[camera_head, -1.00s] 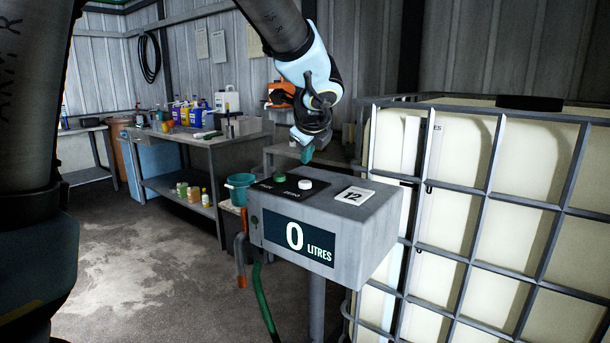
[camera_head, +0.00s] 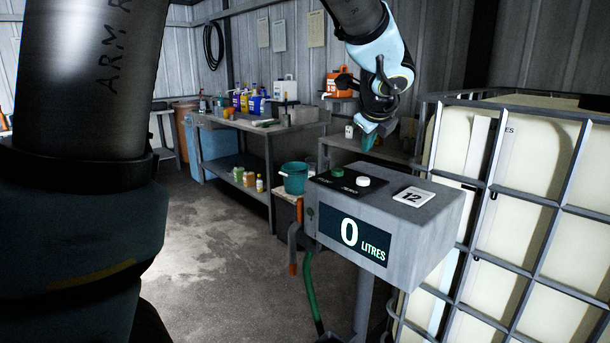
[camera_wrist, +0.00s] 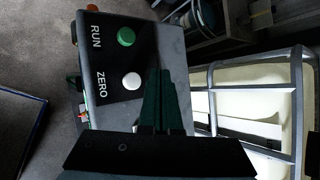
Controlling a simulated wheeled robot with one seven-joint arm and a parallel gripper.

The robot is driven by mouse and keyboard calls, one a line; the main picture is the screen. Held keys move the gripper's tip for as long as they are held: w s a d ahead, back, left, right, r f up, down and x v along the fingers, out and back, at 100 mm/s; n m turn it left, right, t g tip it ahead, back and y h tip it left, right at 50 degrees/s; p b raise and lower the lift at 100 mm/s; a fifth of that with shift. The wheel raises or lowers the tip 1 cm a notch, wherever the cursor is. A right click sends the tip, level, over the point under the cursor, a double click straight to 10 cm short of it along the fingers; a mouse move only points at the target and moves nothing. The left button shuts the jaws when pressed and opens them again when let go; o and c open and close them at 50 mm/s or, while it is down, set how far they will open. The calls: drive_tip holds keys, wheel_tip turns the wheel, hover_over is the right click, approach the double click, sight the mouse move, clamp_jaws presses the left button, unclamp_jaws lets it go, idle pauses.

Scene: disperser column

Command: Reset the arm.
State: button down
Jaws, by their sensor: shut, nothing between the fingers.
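My arm comes in from the top of the head view and ends in my gripper (camera_head: 369,142). The gripper is shut and empty, held in the air above and behind the disperser box (camera_head: 415,228). In the wrist view, its dark green fingers (camera_wrist: 160,85) lie together over the box top, beside the white ZERO button (camera_wrist: 131,81). The green RUN button (camera_wrist: 126,37) lies further up in that view. The fingers look apart from both buttons.
A caged white tank (camera_head: 505,215) stands close on the right. A teal bucket (camera_head: 295,178) stands left of the box. A green hose (camera_head: 311,290) hangs below an orange-handled nozzle (camera_head: 299,211). A workbench (camera_head: 237,140) with several bottles stands behind. The floor (camera_head: 220,240) at left is open.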

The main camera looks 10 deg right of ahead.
drive_tip(key=a+f+n+g+y, duration=0.1)
drive_tip(key=a+f+n, duration=0.35)
drive_tip(key=a, duration=0.35)
drive_tip(key=a+f+n+g+y, duration=0.1)
drive_tip(key=a+f+n+g, duration=0.15)
drive_tip(key=a+n, duration=0.35)
drive_tip(key=a+f+n+y, duration=0.1)
drive_tip(key=a+f+n, duration=0.3)
drive_tip(key=a, duration=0.5)
drive_tip(key=s+a+f+n+g, duration=0.1)
drive_tip(key=s+a+f+n, duration=0.2)
drive_tip(key=s+a+n, duration=0.2)
drive_tip(key=s+a+f+n+g, duration=0.2)
drive_tip(key=s+a+f+n, duration=0.1)
drive_tip(key=a+n, duration=0.5)
drive_tip(key=shift+s+a+n, duration=0.3)
drive_tip(key=shift+s+n, duration=0.55)
drive_tip(key=shift+n, duration=0.3)
